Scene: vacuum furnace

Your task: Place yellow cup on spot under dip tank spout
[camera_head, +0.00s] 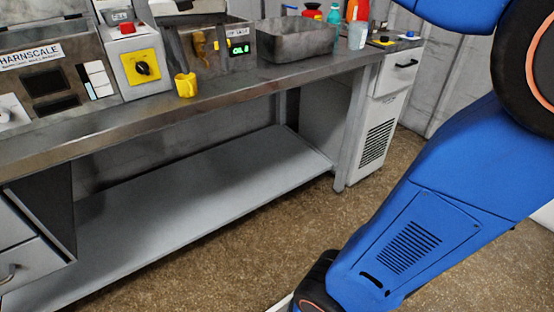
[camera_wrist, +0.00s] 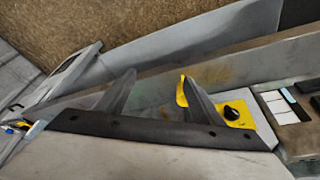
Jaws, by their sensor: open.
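The yellow cup (camera_head: 186,85) stands upright on the metal counter, near its front edge. It is in front of the dip tank (camera_head: 230,62), below and a little left of the yellow spout (camera_head: 199,46). I cannot make out a marked spot on the counter below the spout. In the wrist view my gripper (camera_wrist: 160,74) is open, its two dark fingers spread apart. A yellow piece, apparently the cup (camera_wrist: 181,92), shows at the inner side of the right finger, which partly hides it. I cannot tell if they touch. My gripper is outside the head view.
A control box with a yellow switch plate (camera_head: 142,66) stands left of the cup; the plate also shows in the wrist view (camera_wrist: 246,104). The Harnscale unit (camera_head: 40,75) is further left. A metal basin (camera_head: 295,42) and several bottles stand to the right.

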